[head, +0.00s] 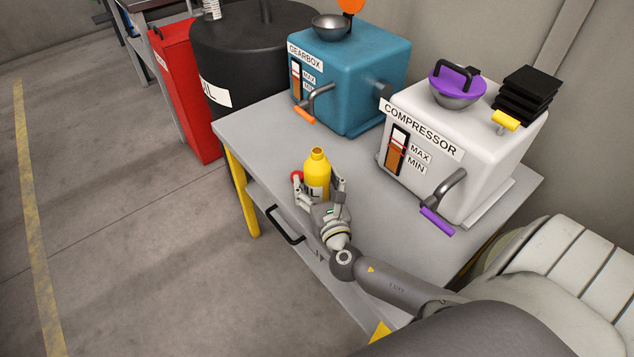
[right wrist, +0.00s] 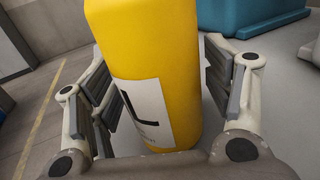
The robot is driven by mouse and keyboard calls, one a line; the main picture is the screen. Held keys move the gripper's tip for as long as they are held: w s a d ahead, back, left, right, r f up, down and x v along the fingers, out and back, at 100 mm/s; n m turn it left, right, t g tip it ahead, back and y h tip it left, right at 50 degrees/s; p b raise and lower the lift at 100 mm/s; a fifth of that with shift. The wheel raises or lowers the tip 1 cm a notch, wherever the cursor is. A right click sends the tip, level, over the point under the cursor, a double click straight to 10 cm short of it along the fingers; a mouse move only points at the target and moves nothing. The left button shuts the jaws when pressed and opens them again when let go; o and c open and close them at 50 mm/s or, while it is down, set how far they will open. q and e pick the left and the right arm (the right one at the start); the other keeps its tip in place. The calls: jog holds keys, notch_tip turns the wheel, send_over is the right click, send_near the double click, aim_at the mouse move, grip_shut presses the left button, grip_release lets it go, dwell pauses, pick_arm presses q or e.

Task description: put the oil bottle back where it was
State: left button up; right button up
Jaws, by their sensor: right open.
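The yellow oil bottle (head: 317,172) stands upright on the grey workbench (head: 258,133), near its front edge. Its neck is open at the top, and a white label shows on its lower part. My right gripper (head: 320,192) is at the bottle, with its fingers on either side. In the right wrist view the bottle (right wrist: 155,70) fills the middle between the open fingers of my right gripper (right wrist: 160,95). A gap shows on the left side; on the right the finger is very close, and I cannot tell if it touches. My left gripper is not in view.
A blue gearbox (head: 365,75) and a white compressor (head: 455,110) stand at the back of the bench. A small red round thing (head: 297,176) is just left of the bottle. A black drum (head: 245,45) and red cabinet (head: 190,95) stand left. The bench's left part is clear.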

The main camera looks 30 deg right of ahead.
jog(key=shift+s+r, duration=0.1)
jog(key=shift+s, duration=0.05)
jog(key=v, duration=1.1)
jog(key=shift+s+a+r+b, duration=0.1)
jog(key=shift+s+a+b, duration=0.1)
jog(key=shift+s+b, duration=0.15)
jog(key=shift+r, duration=0.1)
